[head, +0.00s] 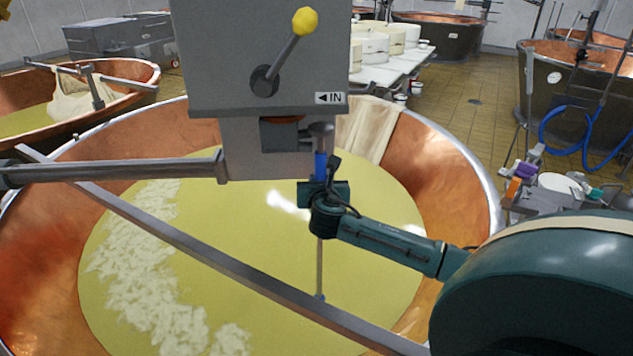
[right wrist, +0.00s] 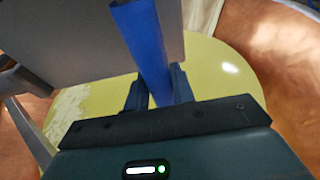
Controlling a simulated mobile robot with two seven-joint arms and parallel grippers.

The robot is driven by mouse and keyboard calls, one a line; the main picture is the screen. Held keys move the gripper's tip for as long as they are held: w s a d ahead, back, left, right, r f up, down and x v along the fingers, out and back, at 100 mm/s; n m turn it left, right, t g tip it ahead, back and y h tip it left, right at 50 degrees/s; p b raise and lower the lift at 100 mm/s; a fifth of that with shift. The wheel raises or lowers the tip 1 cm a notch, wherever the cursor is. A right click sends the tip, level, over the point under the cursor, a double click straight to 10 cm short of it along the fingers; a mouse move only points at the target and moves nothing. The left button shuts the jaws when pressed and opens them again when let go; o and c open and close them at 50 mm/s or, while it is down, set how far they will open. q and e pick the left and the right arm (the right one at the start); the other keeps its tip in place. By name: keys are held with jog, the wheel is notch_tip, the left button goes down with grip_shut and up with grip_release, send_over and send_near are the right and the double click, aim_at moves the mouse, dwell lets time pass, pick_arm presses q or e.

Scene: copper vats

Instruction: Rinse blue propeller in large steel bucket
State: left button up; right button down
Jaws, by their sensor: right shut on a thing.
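My right gripper (head: 322,192) is shut on the blue upper part of the blue propeller (head: 321,164), below the grey machine housing over the copper vat. In the right wrist view the blue piece (right wrist: 143,45) stands between the two dark fingers (right wrist: 158,92). A thin metal shaft runs down from my gripper to a small blue end near the yellow liquid; I cannot tell whether it touches the liquid. I cannot make out a large steel bucket. My left gripper is not in view.
The copper vat (head: 462,190) holds yellow liquid with pale curd at left. A metal bar (head: 200,250) crosses it, and the grey housing (head: 262,60) hangs above. A cluttered cart (head: 548,205) stands at right, near a blue hose (head: 560,148).

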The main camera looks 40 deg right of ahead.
jog(key=s+d+r, duration=0.1)
jog(key=s+d, duration=0.3)
jog(key=d, duration=0.1)
jog(key=shift+d, duration=0.4)
dwell(0.3)
jog(key=s+d+r, duration=0.3)
jog(key=d+r, duration=0.1)
jog(key=r, duration=0.3)
jog(key=shift+r, duration=0.35)
jog(key=shift+d, duration=0.1)
dwell(0.4)
